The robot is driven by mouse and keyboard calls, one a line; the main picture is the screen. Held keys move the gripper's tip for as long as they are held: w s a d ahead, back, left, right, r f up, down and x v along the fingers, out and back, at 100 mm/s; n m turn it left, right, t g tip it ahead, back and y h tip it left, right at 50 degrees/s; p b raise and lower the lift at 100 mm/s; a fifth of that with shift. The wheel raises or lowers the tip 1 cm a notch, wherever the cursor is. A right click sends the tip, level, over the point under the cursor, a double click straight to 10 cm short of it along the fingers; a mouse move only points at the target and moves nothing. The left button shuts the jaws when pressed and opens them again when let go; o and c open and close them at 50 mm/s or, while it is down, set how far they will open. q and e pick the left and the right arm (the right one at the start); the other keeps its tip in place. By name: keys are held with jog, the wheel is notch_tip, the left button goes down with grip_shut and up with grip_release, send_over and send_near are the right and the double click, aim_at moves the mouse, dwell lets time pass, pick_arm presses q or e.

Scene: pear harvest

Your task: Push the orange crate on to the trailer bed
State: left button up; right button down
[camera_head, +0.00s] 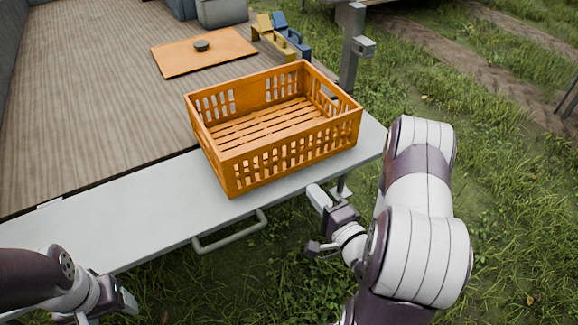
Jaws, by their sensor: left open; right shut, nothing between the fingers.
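The orange slatted crate (290,150) stands upright and empty on the pale grey tailgate (130,220) of the trailer. Its far side is by the edge of the wooden trailer bed (90,110); whether its base overlaps the boards is hidden by its walls. My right gripper (319,198) is shut and empty at the tailgate's front edge, just in front of the crate's near side. I cannot tell whether it touches the crate. My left gripper (118,304) is open and empty at the bottom left, in front of the tailgate and well away from the crate.
Yellow and blue pieces (280,35) and a grey box (222,12) stand further back. A metal post (352,45) rises at right. A handle (230,232) juts from the tailgate. Grass surrounds the trailer.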

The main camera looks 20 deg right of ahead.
aim_at(286, 157)
jog(key=w, duration=0.3)
jog(key=w+b, duration=0.1)
jog(key=w, duration=0.6)
jog(key=shift+a+f+b, duration=0.1)
jog(key=shift+a+b, duration=0.25)
jog(key=shift+a, duration=0.05)
pick_arm(q)
jog(key=shift+f, duration=1)
pick_arm(e)
jog(key=shift+w, duration=0.6)
